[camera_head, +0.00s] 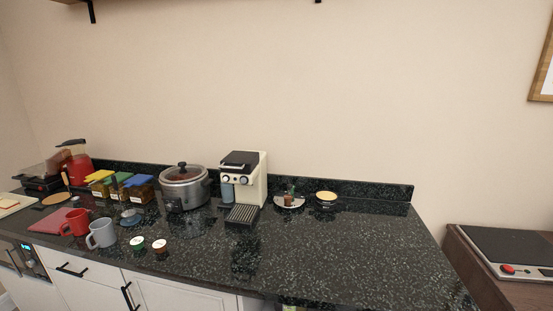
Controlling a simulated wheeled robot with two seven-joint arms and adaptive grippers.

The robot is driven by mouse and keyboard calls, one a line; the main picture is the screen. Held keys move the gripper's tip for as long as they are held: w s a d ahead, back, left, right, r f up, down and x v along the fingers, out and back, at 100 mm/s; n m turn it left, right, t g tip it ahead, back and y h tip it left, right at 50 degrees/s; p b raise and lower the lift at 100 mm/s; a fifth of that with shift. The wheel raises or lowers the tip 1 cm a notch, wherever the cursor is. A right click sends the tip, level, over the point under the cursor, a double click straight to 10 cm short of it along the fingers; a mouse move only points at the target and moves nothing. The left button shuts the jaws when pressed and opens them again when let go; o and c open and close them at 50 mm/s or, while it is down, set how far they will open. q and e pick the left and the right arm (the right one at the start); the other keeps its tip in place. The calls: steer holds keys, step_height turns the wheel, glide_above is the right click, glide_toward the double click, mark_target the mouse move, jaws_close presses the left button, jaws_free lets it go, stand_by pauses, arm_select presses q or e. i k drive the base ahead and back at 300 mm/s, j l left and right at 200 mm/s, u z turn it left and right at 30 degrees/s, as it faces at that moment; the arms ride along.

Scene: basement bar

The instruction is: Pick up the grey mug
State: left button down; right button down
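The grey mug (102,233) stands upright near the front edge of the dark speckled counter (320,250), at the left in the head view. Its handle points left, toward the red mug (75,222), which stands close beside it. Neither of my grippers shows in the head view.
Behind stand jars with coloured lids (138,188), a slow cooker (184,186) and a coffee machine (243,180). A red board (47,221) lies left. The counter's right half is mostly clear.

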mark_target(103, 230)
steer(key=u, duration=1.4)
